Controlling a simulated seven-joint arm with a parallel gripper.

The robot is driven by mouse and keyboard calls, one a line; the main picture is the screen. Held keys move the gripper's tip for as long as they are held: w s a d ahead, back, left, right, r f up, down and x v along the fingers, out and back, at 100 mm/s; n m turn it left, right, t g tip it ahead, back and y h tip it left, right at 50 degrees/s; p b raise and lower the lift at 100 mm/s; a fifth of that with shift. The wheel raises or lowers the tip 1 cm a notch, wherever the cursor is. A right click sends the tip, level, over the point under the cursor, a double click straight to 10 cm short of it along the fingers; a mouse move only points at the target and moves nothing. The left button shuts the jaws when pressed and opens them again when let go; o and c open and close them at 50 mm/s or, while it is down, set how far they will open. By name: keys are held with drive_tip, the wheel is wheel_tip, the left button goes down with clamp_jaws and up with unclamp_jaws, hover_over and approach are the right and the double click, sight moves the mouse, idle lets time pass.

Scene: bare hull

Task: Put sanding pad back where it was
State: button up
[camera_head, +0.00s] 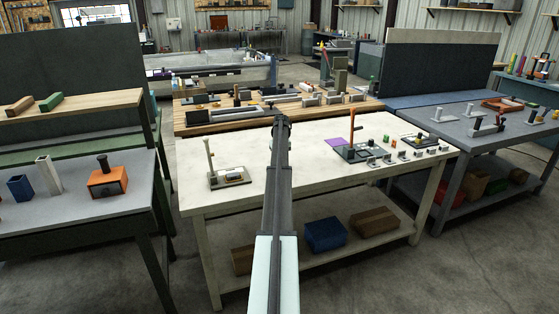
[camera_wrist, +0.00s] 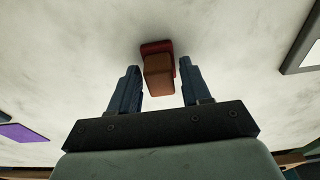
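A small block with a brown body and a dark red face, likely the sanding pad (camera_wrist: 158,76), shows in the wrist view on the pale tabletop (camera_head: 240,135). My gripper (camera_wrist: 160,78) is open, with one dark finger on each side of the block near the tips. A narrow gap seems to show on both sides; I cannot tell how deep the block sits between the fingers. In the head view my gripper (camera_head: 281,122) is over the pale table, and my arm hides the block.
A purple square (camera_head: 335,142) and a grey fixture with an upright lever (camera_head: 352,152) are on the table's right part, beside several small pieces. Another fixture with a post (camera_head: 230,181) is at the left. The tabletop between is mostly clear. A wooden bench with several parts stands behind.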

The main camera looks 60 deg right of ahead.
drive_tip(key=shift+o, duration=0.8)
wheel_tip(320, 180, up, 12)
drive_tip(key=s+a, duration=0.1)
